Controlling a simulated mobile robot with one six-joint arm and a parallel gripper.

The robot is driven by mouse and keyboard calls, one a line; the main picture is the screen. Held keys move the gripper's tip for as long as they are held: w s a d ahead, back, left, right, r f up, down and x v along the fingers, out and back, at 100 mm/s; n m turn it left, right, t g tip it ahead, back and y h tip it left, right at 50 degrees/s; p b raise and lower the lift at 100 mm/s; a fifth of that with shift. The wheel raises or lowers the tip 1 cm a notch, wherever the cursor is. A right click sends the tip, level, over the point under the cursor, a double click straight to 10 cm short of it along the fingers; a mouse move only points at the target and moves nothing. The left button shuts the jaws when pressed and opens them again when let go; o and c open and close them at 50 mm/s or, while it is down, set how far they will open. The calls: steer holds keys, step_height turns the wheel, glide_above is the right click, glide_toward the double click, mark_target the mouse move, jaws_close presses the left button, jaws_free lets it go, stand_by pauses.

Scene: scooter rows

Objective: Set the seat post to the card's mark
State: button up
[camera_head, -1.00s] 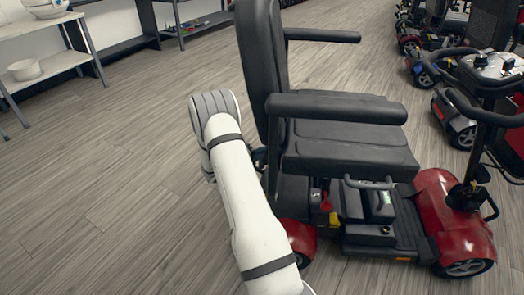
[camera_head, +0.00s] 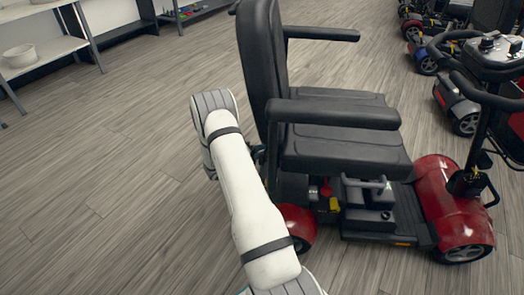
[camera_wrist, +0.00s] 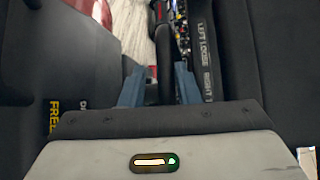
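A red scooter (camera_head: 458,225) with a black seat (camera_head: 345,150) stands right of my arm in the head view. The seat post is hidden under the seat there, and so is my gripper. In the wrist view my gripper (camera_wrist: 158,88) has two blue fingers standing apart. A dark upright bar (camera_wrist: 164,45) runs between them, with a gap on at least the left side. I cannot tell whether this bar is the seat post. I cannot make out the card's mark.
More scooters (camera_head: 460,105) stand in a row at the upper right. A shelf with a white bowl (camera_head: 20,56) is at the upper left. The floor left of my arm is clear.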

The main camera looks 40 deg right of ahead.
steer(key=a+r+p, duration=0.1)
steer(key=a+p, duration=0.1)
steer(key=a, duration=0.5)
steer(key=shift+a+p, duration=0.35)
steer(key=shift+r, duration=0.15)
